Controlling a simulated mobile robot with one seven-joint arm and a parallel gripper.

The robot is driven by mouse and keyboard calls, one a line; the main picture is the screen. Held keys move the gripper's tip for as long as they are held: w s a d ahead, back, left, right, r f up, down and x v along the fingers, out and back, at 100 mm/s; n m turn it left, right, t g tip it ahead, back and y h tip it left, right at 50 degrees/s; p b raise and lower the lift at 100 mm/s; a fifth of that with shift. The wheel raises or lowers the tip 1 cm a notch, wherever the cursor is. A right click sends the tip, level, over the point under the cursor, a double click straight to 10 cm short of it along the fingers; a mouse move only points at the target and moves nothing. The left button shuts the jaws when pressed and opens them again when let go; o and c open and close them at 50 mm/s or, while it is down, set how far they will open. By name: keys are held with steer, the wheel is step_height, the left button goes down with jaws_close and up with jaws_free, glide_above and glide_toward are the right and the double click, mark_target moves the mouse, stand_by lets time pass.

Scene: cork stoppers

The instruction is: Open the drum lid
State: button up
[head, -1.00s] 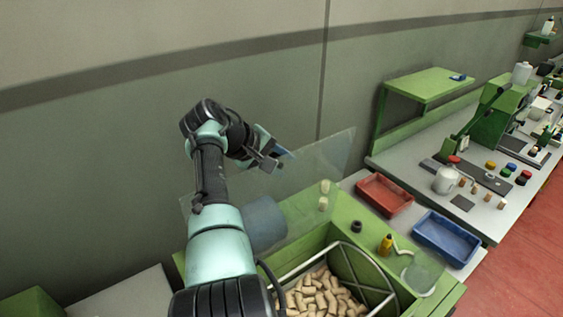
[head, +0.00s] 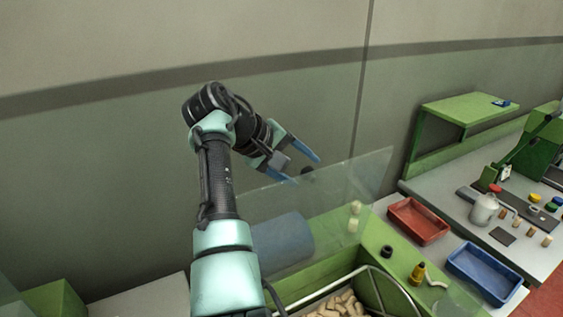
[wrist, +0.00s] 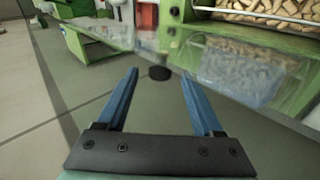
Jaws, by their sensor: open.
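A clear see-through panel, which looks like the drum lid (head: 338,194), stands tilted over the green machine. A small black knob (wrist: 160,73) shows in the wrist view, straight ahead between my fingertips. In the head view the dark knob (head: 307,171) shows by the panel's upper edge, between the blue fingertips. My gripper (wrist: 158,76) is open with nothing held. I cannot tell whether the knob is between the fingers or just beyond them. Cork stoppers (head: 345,303) lie in the green machine below, partly hidden by my arm.
A blue-grey cylinder (head: 283,242) shows through the panel. A red tray (head: 418,221) and a blue tray (head: 484,271) stand at the right. A green shelf (head: 462,108) is farther right.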

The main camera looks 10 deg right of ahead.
steer(key=b+v, duration=0.1)
steer(key=v, duration=0.5)
steer(key=shift+a+b, duration=0.15)
steer(key=shift+b, duration=0.15)
steer(key=shift+r, duration=0.1)
